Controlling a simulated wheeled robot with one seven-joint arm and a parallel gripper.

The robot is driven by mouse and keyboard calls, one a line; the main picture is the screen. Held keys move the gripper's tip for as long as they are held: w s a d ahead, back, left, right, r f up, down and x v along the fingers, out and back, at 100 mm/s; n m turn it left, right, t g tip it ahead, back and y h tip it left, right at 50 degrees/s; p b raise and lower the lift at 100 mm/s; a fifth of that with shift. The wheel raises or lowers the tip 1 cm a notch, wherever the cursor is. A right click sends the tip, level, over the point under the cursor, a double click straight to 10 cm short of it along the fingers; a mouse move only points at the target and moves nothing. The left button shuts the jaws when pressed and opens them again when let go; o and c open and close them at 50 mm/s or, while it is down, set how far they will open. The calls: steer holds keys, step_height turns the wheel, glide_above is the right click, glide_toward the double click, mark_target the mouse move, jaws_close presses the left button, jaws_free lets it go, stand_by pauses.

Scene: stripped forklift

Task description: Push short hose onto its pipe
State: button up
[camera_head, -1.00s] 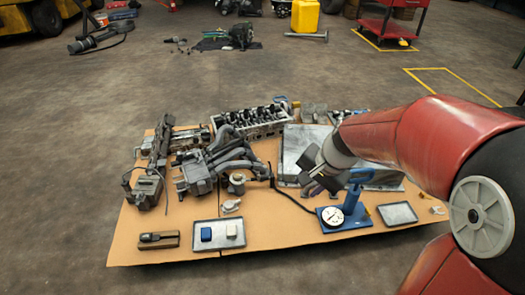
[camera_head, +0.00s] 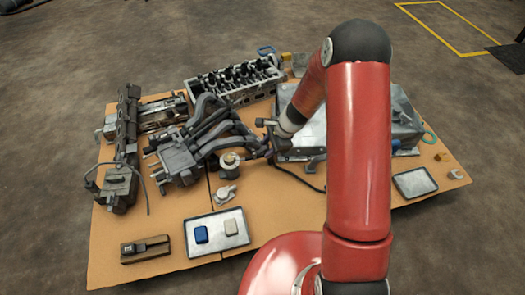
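My gripper (camera_head: 266,142) is near the middle of the board, just right of a round metal canister with a brass-coloured top (camera_head: 230,161). Its fingers are dark and small, and whether they are open or shut does not show clearly. A short dark, slightly purple piece (camera_head: 252,152), which may be the short hose, lies between the canister and my gripper. I cannot tell whether it is gripped or touches a pipe. Several thick grey hoses or pipes (camera_head: 212,118) curve from a grey engine part (camera_head: 176,158) left of the canister. The short hose's own pipe cannot be singled out.
A cylinder head (camera_head: 236,84) stands at the back. A large grey metal case (camera_head: 396,127) is partly behind my arm. Bare cardboard (camera_head: 180,210) shows between.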

mark_target(260, 155)
steer(key=shift+b+x, duration=0.35)
steer(key=shift+x, duration=1.65)
jaws_close()
steer(key=shift+a, duration=0.1)
